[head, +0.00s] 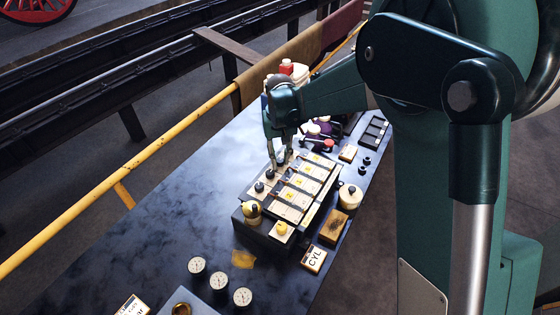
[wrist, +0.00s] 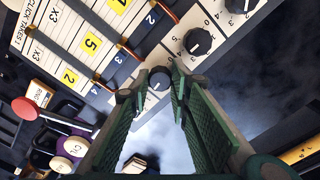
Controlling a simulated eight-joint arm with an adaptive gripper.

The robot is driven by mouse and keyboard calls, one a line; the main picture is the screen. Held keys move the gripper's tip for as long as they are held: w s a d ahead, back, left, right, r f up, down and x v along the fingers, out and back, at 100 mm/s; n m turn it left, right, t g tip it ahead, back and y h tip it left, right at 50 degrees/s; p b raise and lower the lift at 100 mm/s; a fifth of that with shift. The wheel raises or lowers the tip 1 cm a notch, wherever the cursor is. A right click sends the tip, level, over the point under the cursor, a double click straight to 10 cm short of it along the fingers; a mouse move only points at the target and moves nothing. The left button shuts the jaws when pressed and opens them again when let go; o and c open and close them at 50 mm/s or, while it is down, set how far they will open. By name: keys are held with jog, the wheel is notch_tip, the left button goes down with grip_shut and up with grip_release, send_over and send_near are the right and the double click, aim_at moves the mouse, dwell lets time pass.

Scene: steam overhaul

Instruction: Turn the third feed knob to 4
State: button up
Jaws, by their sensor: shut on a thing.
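The feed box (head: 262,232) stands on the dark table, with white strips on top and a row of round black feed knobs along its left edge. My gripper (head: 285,160) is down at the far end of that row. In the wrist view my gripper (wrist: 159,88) is shut on a black knob (wrist: 159,76), one finger on each side. A second knob (wrist: 198,41) is up and to the right of it, and another knob (wrist: 240,5) is at the top edge. The dial figures around the held knob are partly hidden by the fingers, and its setting is not clear.
Several round white-topped pieces (head: 219,281) stand in front. A red-capped bottle (head: 287,67) is behind my gripper. The table left of the box is clear.

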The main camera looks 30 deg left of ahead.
aim_at(280, 160)
jog(key=shift+m, duration=0.8)
jog(key=shift+b, duration=0.3)
jog(key=o, duration=0.9)
jog(key=shift+r, duration=0.2)
notch_tip(280, 160, up, 12)
jog(key=shift+f, duration=0.15)
